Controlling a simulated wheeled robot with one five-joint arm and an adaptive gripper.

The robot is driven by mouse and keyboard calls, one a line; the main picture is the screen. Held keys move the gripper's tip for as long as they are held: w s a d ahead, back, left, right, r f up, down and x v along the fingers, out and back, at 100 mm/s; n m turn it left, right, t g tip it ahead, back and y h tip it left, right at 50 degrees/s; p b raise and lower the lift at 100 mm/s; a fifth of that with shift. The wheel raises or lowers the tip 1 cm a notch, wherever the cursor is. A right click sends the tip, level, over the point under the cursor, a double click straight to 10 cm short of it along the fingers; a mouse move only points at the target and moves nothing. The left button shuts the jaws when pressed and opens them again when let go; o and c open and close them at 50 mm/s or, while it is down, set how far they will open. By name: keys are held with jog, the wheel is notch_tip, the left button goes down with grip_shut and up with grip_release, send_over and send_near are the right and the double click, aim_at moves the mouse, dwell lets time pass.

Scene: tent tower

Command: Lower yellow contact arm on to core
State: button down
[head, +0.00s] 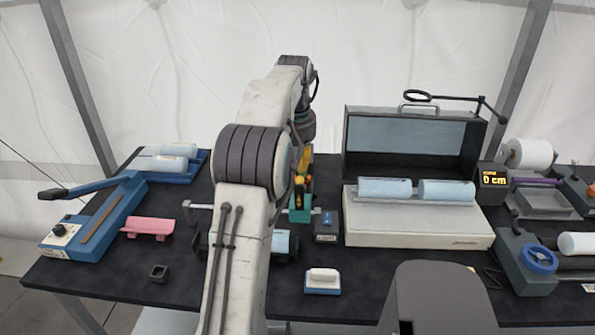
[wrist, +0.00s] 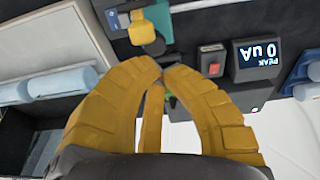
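The yellow contact arm (wrist: 142,28) sits on a teal stand, with a rounded golden end just beyond my fingertips in the wrist view. In the head view it shows in part as a yellow piece (head: 300,195) beside my arm. A pale blue core (head: 281,243) lies low in a dark holder, partly hidden by my arm. My gripper (wrist: 162,69) has yellow fingers that converge until their tips almost meet, with no object visible between them. Its tips appear apart from the contact arm, though depth is hard to judge.
An open case (head: 420,233) with blue rolls stands right of the stand. A meter reading 0 uA (wrist: 258,60) and a red-switched box (wrist: 211,61) lie close to my fingers. A small white-topped block (head: 322,281) is in front. A blue lever tool (head: 95,225) stands left.

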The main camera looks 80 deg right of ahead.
jog(key=shift+s+a+f, duration=0.1)
jog(key=shift+a+f, duration=0.1)
jog(key=shift+a, duration=0.3)
